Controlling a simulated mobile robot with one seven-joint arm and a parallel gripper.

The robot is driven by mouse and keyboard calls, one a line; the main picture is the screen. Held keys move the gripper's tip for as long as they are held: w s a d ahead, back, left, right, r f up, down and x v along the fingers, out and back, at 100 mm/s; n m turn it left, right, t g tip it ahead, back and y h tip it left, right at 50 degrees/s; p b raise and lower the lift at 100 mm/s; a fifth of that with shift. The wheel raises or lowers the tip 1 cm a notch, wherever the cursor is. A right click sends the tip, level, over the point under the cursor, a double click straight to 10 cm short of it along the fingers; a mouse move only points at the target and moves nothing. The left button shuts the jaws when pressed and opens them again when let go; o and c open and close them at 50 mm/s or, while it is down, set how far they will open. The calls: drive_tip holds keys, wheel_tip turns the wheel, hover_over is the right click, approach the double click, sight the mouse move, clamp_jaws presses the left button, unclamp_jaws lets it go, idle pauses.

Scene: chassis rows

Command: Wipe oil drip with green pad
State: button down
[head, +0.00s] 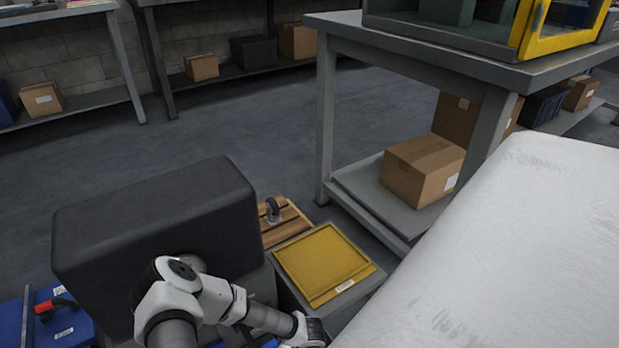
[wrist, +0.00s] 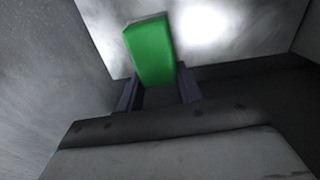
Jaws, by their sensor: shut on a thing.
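The green pad (wrist: 150,52) is a bright green block in the wrist view. My gripper (wrist: 159,88) is shut on it, with one dark finger at each side of its near end. The pad's far end points toward a pale grey surface (wrist: 215,35) with a bright glare spot; I cannot tell whether pad and surface touch. In the head view my arm reaches to the bottom edge beside a large white body (head: 510,250), and the pad is not visible there. No oil drip can be made out in either view.
A yellow tray or lid (head: 322,262) and a wooden piece with a dark caster (head: 284,222) lie near my arm. A grey table (head: 430,55) with a cardboard box (head: 422,168) on its lower shelf stands beyond. The floor (head: 240,120) at the back is clear.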

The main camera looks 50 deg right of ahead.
drive_tip(key=shift+r+p, duration=2.25)
drive_tip(key=shift+r, duration=0.7)
wheel_tip(320, 180, up, 3)
drive_tip(key=p, duration=0.2)
drive_tip(key=shift+p, duration=0.35)
